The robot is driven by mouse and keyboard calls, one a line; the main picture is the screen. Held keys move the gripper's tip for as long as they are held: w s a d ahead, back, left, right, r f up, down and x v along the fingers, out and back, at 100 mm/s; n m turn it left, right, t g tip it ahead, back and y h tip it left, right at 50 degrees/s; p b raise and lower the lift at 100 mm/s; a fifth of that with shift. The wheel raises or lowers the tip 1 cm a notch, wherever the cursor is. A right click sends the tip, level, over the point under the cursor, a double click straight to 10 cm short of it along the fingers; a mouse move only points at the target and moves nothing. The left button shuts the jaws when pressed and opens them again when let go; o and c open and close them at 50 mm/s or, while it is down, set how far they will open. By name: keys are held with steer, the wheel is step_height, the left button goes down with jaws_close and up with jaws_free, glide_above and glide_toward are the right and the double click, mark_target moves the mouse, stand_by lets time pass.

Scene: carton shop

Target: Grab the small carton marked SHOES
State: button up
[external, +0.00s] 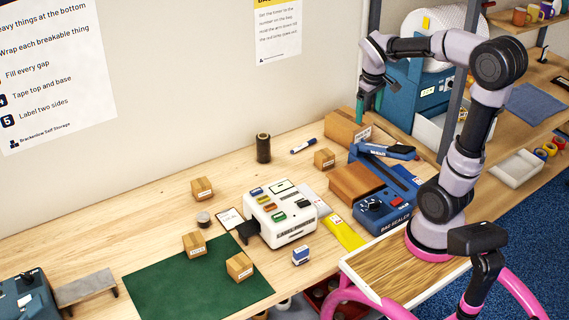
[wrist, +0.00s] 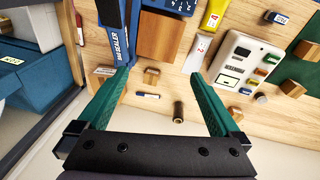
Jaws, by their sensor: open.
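Several small brown cartons sit on the bench in the external view: one at the back (external: 325,158), one left of the label machine (external: 202,190), and two on the green mat, one at its back edge (external: 194,244) and one at its right (external: 239,267). Their labels are too small to read, so I cannot tell which says SHOES. My gripper (external: 368,101) is open and empty, high above the back right of the bench. In the wrist view, the back carton (wrist: 151,76) appears between the green fingertips (wrist: 160,75), well beyond them.
A larger carton (external: 345,130) and the blue bag sealer (external: 383,212) stand at the right. The white label machine (external: 288,222) is mid-bench. A dark roll (external: 263,148) stands near the wall. Blue equipment (external: 428,95) and shelves are close to my arm. The bench's left back is clear.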

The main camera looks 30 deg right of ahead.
steer(key=w+d+f+n+g+h, duration=0.2)
steer(key=w+f+n+g+h, duration=0.15)
steer(key=w+f, duration=0.5)
steer(key=n+h, duration=0.9)
steer(key=h, duration=0.1)
glide_above(318, 156)
steer(key=s, duration=0.3)
steer(key=shift+g, duration=0.45)
steer(key=f, duration=1.6)
steer(key=shift+w+f, duration=0.1)
steer(key=shift+w, duration=0.15)
steer(key=f+n+h, duration=0.1)
steer(key=f, duration=0.2)
steer(key=w+a+f+n+t+h, duration=0.1)
steer(key=f, duration=0.2)
steer(key=w+a+f+n+t+h, duration=0.1)
steer(key=f, duration=0.2)
steer(key=shift+w+a+f, duration=0.1)
steer(key=shift+w+a, duration=0.05)
steer(key=shift+f+n, duration=0.35)
steer(key=shift+f, duration=0.15)
steer(key=shift+d, duration=2.35)
